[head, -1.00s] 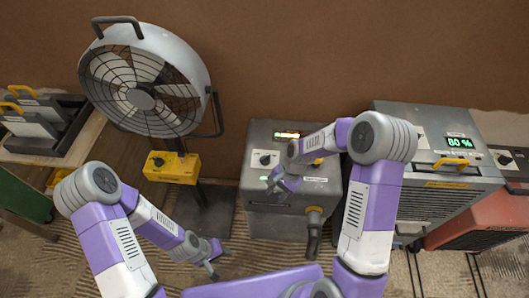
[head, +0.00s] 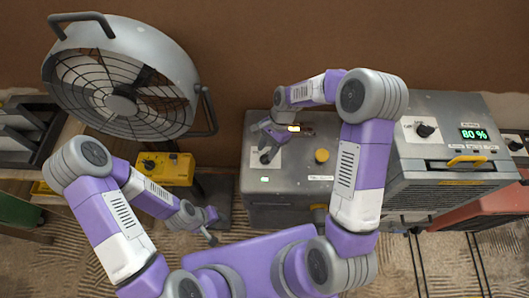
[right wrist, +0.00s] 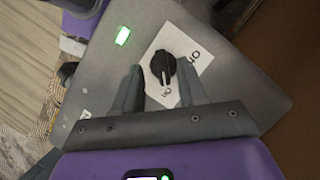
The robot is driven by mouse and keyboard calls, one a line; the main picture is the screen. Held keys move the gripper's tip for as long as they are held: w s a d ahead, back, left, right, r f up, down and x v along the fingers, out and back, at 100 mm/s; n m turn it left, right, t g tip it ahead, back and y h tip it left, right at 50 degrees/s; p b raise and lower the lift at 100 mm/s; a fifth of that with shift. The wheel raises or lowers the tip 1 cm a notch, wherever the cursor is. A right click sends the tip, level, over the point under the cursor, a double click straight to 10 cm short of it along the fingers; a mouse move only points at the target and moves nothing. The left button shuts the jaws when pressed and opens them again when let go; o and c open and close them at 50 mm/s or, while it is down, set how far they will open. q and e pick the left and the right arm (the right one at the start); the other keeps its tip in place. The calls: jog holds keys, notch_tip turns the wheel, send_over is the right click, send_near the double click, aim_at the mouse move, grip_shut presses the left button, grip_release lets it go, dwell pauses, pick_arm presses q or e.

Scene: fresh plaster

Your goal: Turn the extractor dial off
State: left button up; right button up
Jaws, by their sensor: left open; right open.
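The grey extractor box (head: 290,195) stands in the middle of the head view against the brown wall. Its black dial (head: 265,157) sits on a white plate on the top left. In the right wrist view the dial (right wrist: 163,67) shows on the plate with partly readable markings. My right gripper (head: 264,144) is open close to the dial. In the right wrist view its two fingers lie on either side of the dial; contact cannot be told. A green light (right wrist: 122,36) is lit on the box. My left gripper (head: 212,229) is open and empty, low left of the box.
A large fan (head: 122,85) with a yellow control box (head: 165,168) stands at left. A grey unit (head: 450,150) with a dial and an "80 %" display is at right, beside a red unit (head: 485,205). A yellow knob (head: 321,156) sits right of the extractor dial.

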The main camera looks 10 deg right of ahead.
aim_at(264, 156)
jog(key=shift+x, duration=1.6)
jog(key=shift+w, duration=0.1)
jog(key=shift+c, duration=0.4)
grip_shut()
